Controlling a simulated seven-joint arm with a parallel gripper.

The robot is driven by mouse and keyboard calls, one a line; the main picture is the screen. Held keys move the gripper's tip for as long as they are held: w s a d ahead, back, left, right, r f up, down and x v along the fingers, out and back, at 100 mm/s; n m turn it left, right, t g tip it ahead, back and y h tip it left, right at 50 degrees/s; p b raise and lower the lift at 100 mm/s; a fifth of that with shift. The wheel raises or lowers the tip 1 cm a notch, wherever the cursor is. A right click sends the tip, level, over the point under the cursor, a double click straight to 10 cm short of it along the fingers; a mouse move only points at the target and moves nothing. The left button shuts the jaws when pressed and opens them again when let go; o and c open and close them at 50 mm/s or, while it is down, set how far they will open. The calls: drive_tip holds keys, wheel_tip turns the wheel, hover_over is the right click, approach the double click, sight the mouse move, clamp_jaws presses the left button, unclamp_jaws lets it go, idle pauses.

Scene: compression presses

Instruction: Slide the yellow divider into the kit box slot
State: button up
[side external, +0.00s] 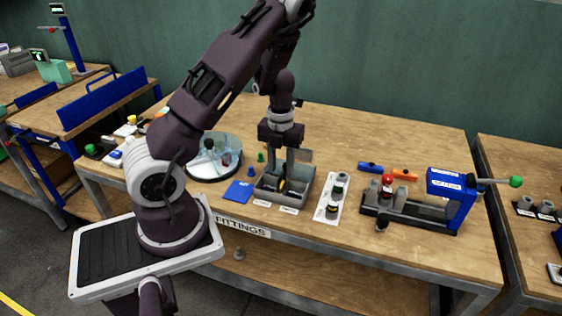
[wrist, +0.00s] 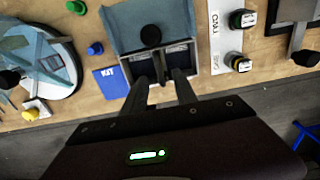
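My gripper (side external: 290,176) points down at the box. No yellow divider can be made out in the wrist view, and the slot is not clear.
A blue KIT card (side external: 239,192) lies left of the box, with blue (side external: 251,171) and green (side external: 261,157) pegs behind it. A white strip with cylinders (side external: 333,203) and a blue press (side external: 450,196) stand to the right.

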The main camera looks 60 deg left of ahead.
sight(281, 176)
wheel_tip(281, 176, up, 5)
drive_tip(key=shift+f, duration=0.15)
